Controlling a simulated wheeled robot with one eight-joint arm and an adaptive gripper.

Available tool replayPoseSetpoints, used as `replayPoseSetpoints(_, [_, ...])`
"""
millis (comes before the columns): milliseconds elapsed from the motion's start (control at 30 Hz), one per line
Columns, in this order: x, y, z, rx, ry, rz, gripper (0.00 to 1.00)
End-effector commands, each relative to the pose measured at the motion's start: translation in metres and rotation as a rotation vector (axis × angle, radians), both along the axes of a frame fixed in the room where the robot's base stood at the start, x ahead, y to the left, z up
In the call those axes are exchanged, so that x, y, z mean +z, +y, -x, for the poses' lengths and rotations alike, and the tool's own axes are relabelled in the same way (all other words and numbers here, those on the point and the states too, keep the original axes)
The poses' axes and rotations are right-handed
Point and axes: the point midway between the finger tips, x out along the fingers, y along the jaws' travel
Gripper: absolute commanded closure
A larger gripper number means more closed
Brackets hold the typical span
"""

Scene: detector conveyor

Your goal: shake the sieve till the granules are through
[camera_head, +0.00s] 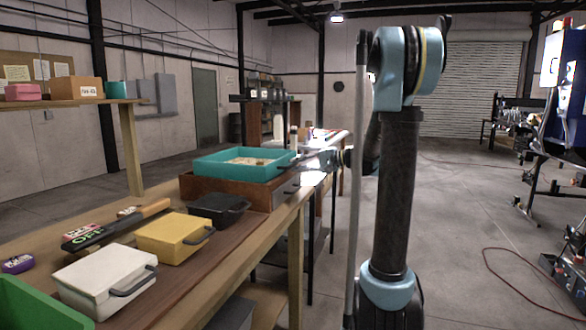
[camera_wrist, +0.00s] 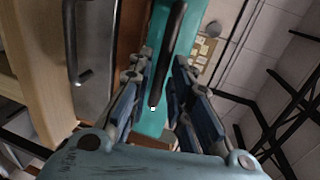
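The teal sieve (camera_head: 222,168) is a shallow tray resting on a brown wooden box (camera_head: 228,192) on the bench. Pale, beige granules (camera_head: 250,161) show inside it, and some pale pieces show in the wrist view (camera_wrist: 201,50). Its dark handle (camera_wrist: 168,55) juts from the near right side. My gripper (camera_head: 303,160) is at that handle. In the wrist view my gripper (camera_wrist: 164,62) has its fingers apart, one on each side of the handle, with gaps showing. Whether any granules lie below the sieve is hidden.
On the bench nearer me stand a black case (camera_head: 218,208), a yellow case (camera_head: 172,237), a white case (camera_head: 105,280) and a green bin (camera_head: 38,308). A metal drawer front with a handle (camera_wrist: 72,45) lies left in the wrist view.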

Motion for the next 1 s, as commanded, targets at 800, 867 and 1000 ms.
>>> replayPoseSetpoints(800, [-0.006,0.026,-0.009,0.000,0.000,0.000,1.00])
replayPoseSetpoints(867, [-0.006,0.026,-0.009,0.000,0.000,0.001,1.00])
replayPoseSetpoints(1000, [-0.006,0.031,-0.011,0.001,0.000,0.001,1.00])
